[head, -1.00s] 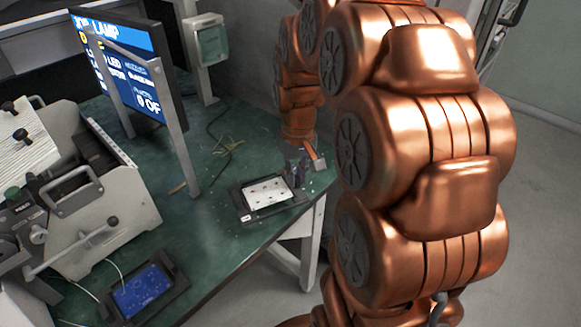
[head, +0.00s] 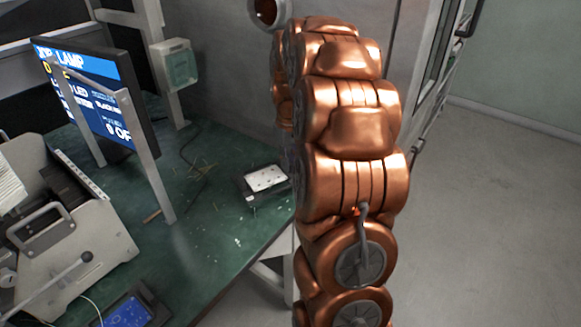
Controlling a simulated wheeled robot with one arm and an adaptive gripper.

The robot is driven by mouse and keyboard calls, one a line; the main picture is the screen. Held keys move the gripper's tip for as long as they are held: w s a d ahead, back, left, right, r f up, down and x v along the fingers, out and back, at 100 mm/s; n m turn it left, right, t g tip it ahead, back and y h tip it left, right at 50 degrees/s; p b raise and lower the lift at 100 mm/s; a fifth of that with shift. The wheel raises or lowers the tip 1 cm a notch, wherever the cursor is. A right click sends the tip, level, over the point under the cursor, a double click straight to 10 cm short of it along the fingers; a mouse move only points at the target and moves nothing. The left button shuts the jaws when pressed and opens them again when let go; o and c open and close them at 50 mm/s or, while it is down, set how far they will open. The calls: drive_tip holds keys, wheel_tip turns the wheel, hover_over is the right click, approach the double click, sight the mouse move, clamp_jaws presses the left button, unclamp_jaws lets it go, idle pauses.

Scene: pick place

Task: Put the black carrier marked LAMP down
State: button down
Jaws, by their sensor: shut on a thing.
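A black carrier (head: 247,192) with a white dotted board in it is at the table's back right, just left of my copper arm. Its right end is hidden behind the arm. A small white label shows at its near left corner, too small to read. I cannot tell whether the carrier touches the table or is a little above it. My gripper is hidden behind my own arm, so its fingers and their hold do not show.
The green table (head: 203,255) has small white scraps and thin wires around the carrier. A screen (head: 95,105) on a metal frame and a grey machine (head: 75,235) stand at left. A second dark carrier (head: 152,300) with a blue board lies at the front.

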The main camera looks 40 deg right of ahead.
drive_tip(key=shift+w+d+f, duration=0.15)
drive_tip(key=shift+w+d, duration=0.2)
drive_tip(key=shift+d, duration=0.25)
drive_tip(key=shift+f, duration=1.65)
drive_tip(key=shift+f, duration=0.1)
drive_tip(key=c, duration=1.2)
unclamp_jaws()
wheel_tip(320, 180, up, 12)
drive_tip(key=shift+r, duration=0.15)
